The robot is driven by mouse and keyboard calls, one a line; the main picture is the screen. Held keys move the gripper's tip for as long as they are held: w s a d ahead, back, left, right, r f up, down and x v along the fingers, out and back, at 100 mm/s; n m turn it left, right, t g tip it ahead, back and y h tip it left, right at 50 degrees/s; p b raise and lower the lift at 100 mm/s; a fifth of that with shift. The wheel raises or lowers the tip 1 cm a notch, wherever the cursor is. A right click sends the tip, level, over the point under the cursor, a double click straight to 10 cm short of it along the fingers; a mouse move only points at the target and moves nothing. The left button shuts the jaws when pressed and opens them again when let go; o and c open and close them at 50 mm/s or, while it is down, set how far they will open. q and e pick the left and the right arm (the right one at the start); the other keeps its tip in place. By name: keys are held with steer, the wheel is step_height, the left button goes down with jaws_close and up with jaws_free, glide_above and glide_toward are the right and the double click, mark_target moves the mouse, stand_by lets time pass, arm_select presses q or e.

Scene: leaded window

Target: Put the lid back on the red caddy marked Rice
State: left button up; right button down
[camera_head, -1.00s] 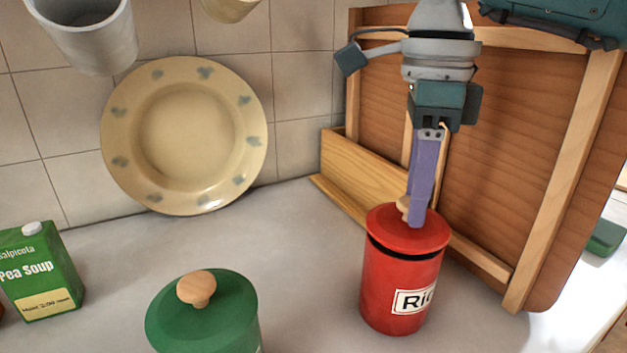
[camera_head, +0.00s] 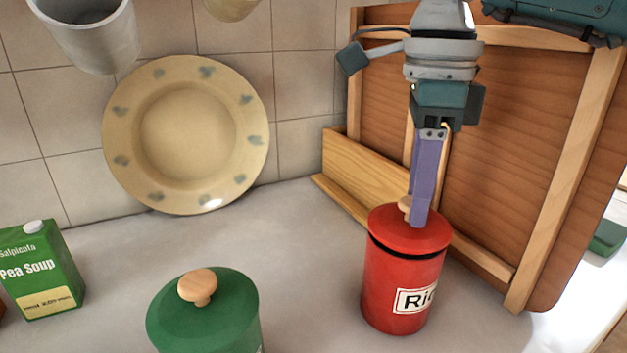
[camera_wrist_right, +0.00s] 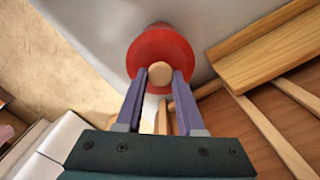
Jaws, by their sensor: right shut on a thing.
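The red caddy (camera_head: 388,285) stands upright on the worktop, its white label showing "Ric" with the rest turned out of sight. Its red lid (camera_head: 400,232) is on top of the caddy, roughly level. A dark band shows between lid and body, and I cannot tell whether the lid is fully seated. My right gripper (camera_head: 418,222) comes from above and is shut on the lid's wooden knob (camera_head: 405,205). In the right wrist view, the fingers (camera_wrist_right: 160,78) stand on either side of the knob, over the red lid (camera_wrist_right: 150,47). My left gripper is not in view.
A green lidded caddy (camera_head: 205,320) stands at the front, left of the red one. A Pea Soup carton (camera_head: 40,270) is at far left. A patterned plate (camera_head: 187,135) leans on the tiles. A wooden panel (camera_head: 510,170) and ledge (camera_head: 360,175) stand close behind the red caddy.

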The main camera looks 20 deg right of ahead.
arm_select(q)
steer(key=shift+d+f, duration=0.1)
arm_select(e)
steer(key=shift+f, duration=0.1)
stand_by(0.6)
jaws_free()
stand_by(0.5)
steer(key=shift+r+p, duration=2.65)
steer(key=shift+r, duration=0.9)
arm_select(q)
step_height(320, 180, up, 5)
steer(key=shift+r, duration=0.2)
